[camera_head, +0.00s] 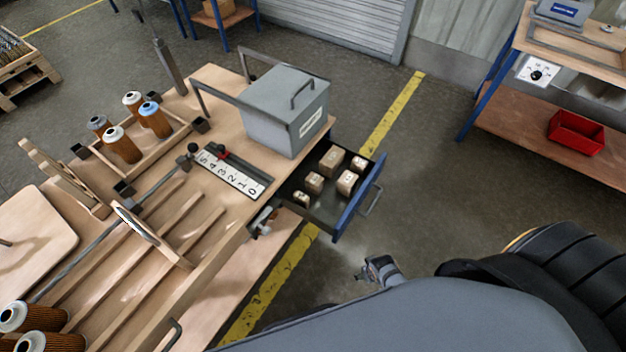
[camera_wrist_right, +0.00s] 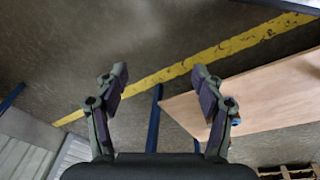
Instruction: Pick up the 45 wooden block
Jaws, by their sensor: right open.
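Several small wooden blocks lie in the open blue-fronted drawer (camera_head: 324,218) in the head view: a back block (camera_head: 331,159), a small back-right block (camera_head: 358,163), a right block (camera_head: 347,181), a middle block (camera_head: 314,183) and a small front-left block (camera_head: 301,197). Their markings are too small to read, so I cannot tell which is 45. My right gripper (camera_head: 364,272) is over the floor, to the right of and below the drawer, apart from the blocks. In the right wrist view its two fingers (camera_wrist_right: 159,78) are spread with nothing between them. My left gripper is out of view.
A grey lidded box (camera_head: 285,110) stands on the workbench behind the drawer. A numbered slide scale (camera_head: 230,172) lies to the drawer's left. Orange filter cartridges (camera_head: 122,146) stand in a wooden rack. Open floor lies right of the drawer; a shelf with a red bin (camera_head: 575,133) is farther right.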

